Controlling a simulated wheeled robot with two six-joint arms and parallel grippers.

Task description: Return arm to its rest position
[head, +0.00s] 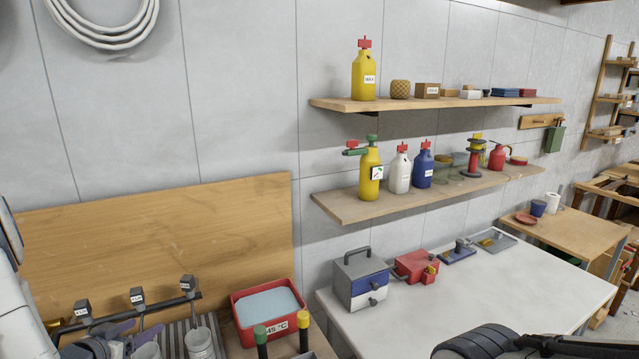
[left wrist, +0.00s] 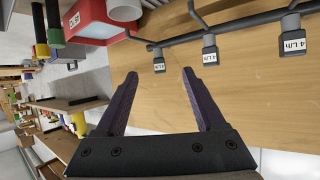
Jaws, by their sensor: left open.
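My left gripper (head: 115,337) is low at the left in the head view, partly cut off by the bottom edge, near the black pipe with labelled taps (head: 137,310). In the left wrist view the left gripper (left wrist: 160,76) has two dark purple fingers spread wide apart with nothing between them. Its fingers point towards the pipe, with the wooden board (left wrist: 245,105) beyond. My white left arm shows at the left edge of the head view.
A red basin (head: 236,307) of water stands right of the taps, with green and yellow handles (head: 304,335) in front. Metal cups (head: 200,343) stand beneath. A coiled hose (head: 105,40) hangs on the wall. Shelves (head: 345,208) hold bottles above a white table (head: 450,310).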

